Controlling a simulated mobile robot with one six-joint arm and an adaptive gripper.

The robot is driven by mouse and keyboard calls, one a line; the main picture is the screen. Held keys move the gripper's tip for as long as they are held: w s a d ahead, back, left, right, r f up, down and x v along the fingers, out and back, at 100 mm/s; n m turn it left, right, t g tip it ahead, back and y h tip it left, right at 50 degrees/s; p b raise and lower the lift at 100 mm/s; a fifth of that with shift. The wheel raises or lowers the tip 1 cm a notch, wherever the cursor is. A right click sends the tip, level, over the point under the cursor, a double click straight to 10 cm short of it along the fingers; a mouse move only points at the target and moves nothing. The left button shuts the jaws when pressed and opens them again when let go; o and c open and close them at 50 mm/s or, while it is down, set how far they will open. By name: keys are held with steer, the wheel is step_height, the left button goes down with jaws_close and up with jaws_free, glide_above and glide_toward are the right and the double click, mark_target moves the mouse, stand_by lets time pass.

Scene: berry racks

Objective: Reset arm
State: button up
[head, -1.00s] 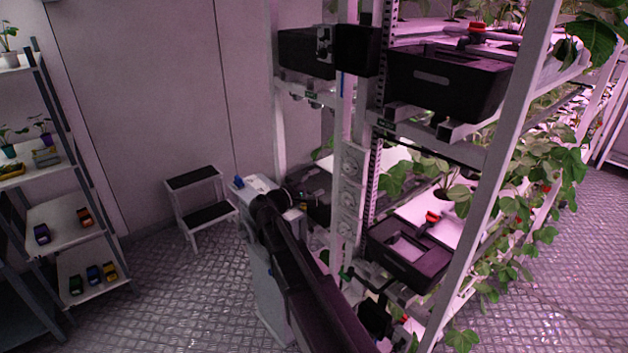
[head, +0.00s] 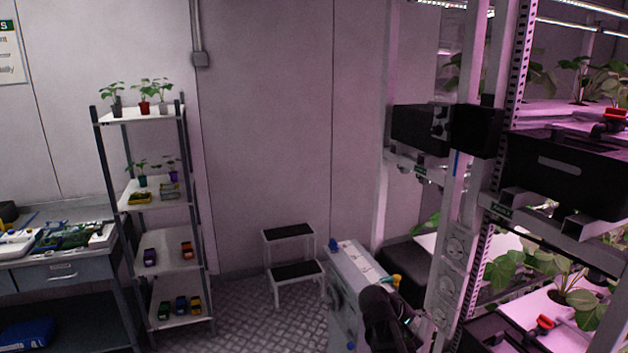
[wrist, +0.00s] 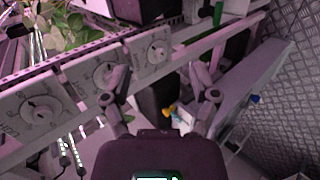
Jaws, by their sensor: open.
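My gripper shows in the wrist view (wrist: 162,95) with its two fingers spread apart and nothing between them. Behind the fingers are a rack post with round dials (wrist: 105,75) and, lower down, a small yellow item (wrist: 169,111). In the head view my arm rises at the bottom, right of centre, in front of a white cabinet (head: 352,268). The fingertips cannot be made out clearly there.
The berry rack (head: 470,180) with black boxes and plants fills the right side, close to my arm. A step stool (head: 293,270) stands by the wall. A plant shelf (head: 165,208) and a workbench (head: 65,262) are at left. The floor between shelf and stool is clear.

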steer(key=s+a+f+m+g+y+b, duration=0.1)
steer(key=s+a+f+m+g+y, duration=0.1)
steer(key=s+a+f+y, duration=0.6)
steer(key=s+a+m+y, duration=0.1)
steer(key=s+a, duration=0.2)
steer(key=shift+s+y, duration=0.3)
steer(key=shift+y, duration=0.1)
steer(key=shift+d+f, duration=0.1)
stand_by(1.3)
